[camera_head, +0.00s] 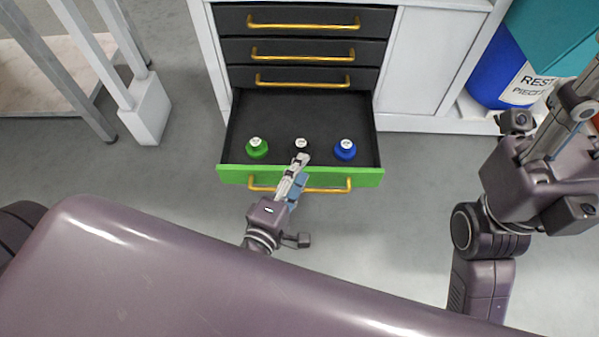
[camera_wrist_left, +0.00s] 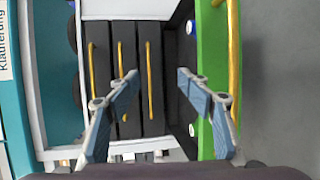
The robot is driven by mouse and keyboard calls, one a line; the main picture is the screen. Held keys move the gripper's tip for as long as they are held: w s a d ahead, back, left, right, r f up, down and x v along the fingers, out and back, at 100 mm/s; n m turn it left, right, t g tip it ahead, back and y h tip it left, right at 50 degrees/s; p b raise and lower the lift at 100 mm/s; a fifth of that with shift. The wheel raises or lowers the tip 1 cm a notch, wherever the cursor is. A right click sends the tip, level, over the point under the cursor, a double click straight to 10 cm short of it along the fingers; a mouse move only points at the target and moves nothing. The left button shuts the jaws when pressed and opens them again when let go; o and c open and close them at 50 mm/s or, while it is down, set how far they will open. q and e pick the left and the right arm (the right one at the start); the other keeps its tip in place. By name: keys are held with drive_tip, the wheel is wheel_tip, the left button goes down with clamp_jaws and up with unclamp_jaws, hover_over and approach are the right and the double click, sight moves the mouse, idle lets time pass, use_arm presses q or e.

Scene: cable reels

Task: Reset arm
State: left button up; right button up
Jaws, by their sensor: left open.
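My left gripper (camera_head: 299,168) is over the green front (camera_head: 235,176) of the open bottom drawer, its tips close to a black reel (camera_head: 302,144). In the left wrist view its two fingers (camera_wrist_left: 158,77) are spread apart with nothing held between them. A green reel (camera_head: 257,150) stands to the left in the drawer and a blue reel (camera_head: 345,151) to the right. My right gripper (camera_head: 577,103) is raised at the right edge, partly cut off; its jaw state is unclear.
Closed dark drawers with yellow handles (camera_head: 302,54) are above the open drawer. A blue bin (camera_head: 503,72) and a teal one (camera_head: 553,35) stand at the right. A white-legged table (camera_head: 150,108) is at the left. Grey floor (camera_head: 180,175) is clear.

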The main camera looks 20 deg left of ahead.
use_arm(q)
drive_tip(key=shift+f, duration=0.35)
drive_tip(key=shift+c, duration=0.3)
